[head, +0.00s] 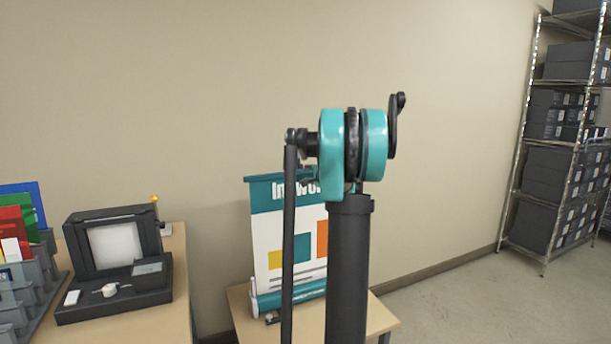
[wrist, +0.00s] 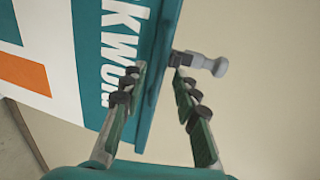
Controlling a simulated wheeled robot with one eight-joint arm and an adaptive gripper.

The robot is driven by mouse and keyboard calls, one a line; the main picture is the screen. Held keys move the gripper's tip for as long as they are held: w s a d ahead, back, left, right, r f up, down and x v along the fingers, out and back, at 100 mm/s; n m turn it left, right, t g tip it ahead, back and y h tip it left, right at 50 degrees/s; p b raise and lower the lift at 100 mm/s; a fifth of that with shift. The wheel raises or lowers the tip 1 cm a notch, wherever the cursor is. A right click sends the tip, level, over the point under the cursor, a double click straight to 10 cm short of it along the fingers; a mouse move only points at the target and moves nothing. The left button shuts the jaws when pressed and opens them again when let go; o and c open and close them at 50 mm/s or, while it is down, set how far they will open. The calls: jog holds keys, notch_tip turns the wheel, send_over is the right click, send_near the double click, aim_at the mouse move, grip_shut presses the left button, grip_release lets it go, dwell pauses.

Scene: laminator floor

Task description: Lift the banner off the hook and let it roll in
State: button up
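The banner (head: 268,232) stands on a small table, with a teal top band, white lettering, and yellow, teal and orange blocks. Its teal roller base (head: 272,300) is at the bottom. In the wrist view the banner (wrist: 112,20) is close and slanted, with its teal top rail (wrist: 160,50) between my fingers. My gripper (wrist: 158,78) is open, one finger on each side of the rail, and no grip shows. A grey fitting with a rounded end (wrist: 205,63), perhaps the hook, sits behind the rail near the right fingertip. In the head view my arm hides the gripper and part of the banner.
The small table (head: 384,318) carries the banner. At left a desk (head: 180,270) holds a black machine (head: 115,250) and a grey rack (head: 22,295) of coloured sheets. Metal shelving (head: 521,145) with dark boxes stands at right. The floor (head: 460,300) between is clear.

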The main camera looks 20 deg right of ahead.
aim_at(306, 173)
jog(key=shift+x, duration=1.7)
grip_shut()
